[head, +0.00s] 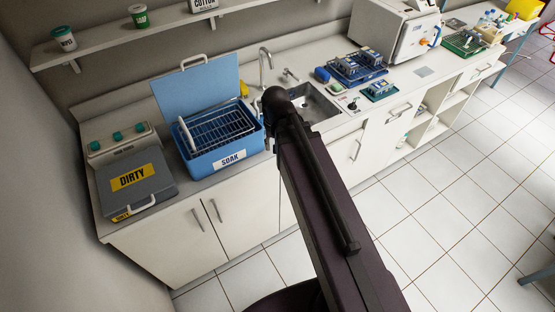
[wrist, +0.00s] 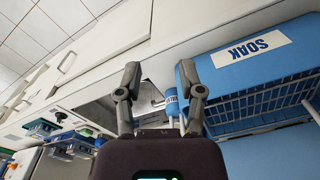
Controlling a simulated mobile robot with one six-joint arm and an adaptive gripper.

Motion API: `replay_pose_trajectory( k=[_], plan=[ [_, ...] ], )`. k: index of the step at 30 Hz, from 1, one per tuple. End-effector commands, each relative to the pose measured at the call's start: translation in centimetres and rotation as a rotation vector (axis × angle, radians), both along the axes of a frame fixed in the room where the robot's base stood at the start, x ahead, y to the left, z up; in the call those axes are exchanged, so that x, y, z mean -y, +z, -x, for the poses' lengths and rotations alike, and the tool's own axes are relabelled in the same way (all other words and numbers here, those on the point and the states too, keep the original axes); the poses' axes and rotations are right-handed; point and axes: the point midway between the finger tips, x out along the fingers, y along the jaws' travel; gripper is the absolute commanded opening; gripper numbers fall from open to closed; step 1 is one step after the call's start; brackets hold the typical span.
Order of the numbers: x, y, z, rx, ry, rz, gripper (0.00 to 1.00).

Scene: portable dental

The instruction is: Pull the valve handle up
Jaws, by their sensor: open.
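My gripper (wrist: 160,73) is open, its two dark fingers spread in the wrist view with nothing held between the tips. In the head view my arm hides the gripper. A small metal lever fixture (head: 289,75), possibly the valve handle, stands behind the sink (head: 315,103), right of the tall faucet (head: 264,63). I cannot make out the lever surely in the wrist view. There, a small blue-and-white object (wrist: 172,103) shows beyond the right finger, partly hidden by it.
The blue SOAK tub (head: 225,157), with its lid up and a wire rack inside, stands left of the sink; it is close to the right finger in the wrist view (wrist: 250,62). A grey DIRTY box (head: 150,190) is farther left. Blue trays (head: 357,82) lie right of the sink.

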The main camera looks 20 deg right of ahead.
Motion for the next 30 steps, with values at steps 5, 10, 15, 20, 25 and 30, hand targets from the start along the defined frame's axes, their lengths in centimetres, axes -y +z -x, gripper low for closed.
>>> replay_pose_trajectory(
  k=[5, 10, 15, 20, 25, 30],
  plan=[
    [-0.1, -1.4, 1.9, -0.012, 0.097, 0.006, 0.5],
    [-0.1, -1.9, 2.8, -0.021, 0.153, 0.009, 0.5],
    [-0.2, -2.0, 3.1, -0.024, 0.172, 0.01, 0.5],
    [-0.2, -1.9, 3.0, -0.024, 0.173, 0.01, 0.5],
    [-0.2, -1.9, 2.9, -0.023, 0.172, 0.009, 0.23],
    [-0.2, -1.2, 1.3, -0.02, 0.184, 0.009, 0.0]
  ],
)
